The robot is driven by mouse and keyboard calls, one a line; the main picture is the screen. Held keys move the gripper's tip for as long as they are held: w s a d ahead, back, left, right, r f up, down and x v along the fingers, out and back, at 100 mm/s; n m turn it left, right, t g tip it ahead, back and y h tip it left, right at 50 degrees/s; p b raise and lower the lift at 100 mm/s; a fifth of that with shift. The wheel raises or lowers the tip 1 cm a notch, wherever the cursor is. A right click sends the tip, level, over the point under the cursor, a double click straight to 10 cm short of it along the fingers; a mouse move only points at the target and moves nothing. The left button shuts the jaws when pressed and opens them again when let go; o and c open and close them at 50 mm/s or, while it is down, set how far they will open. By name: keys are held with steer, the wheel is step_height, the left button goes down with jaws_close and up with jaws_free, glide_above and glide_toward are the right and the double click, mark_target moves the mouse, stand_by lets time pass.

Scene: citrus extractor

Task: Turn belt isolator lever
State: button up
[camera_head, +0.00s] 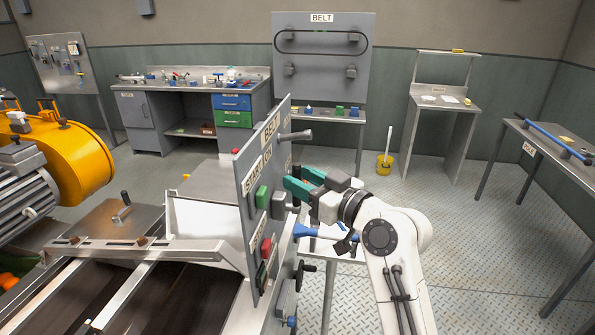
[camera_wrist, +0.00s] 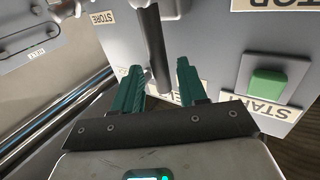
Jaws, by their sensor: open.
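A tilted grey control panel (camera_head: 245,180) stands in the middle of the head view, with a BELT label (camera_head: 271,127) at its top. A grey lever (camera_head: 296,136) sticks out to the right beside that label. My gripper (camera_head: 298,187) is open at the panel's right side, below this lever. In the wrist view a dark grey lever (camera_wrist: 155,50) runs between the two spread green fingers of my gripper (camera_wrist: 160,85), nearer the left one.
A green button (camera_head: 262,196) and a red button (camera_head: 266,248) are on the panel. The green button (camera_wrist: 267,85) is right of my fingers in the wrist view. A conveyor (camera_head: 140,290) lies left.

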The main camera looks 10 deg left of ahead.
steer(key=shift+x, duration=0.95)
jaws_close()
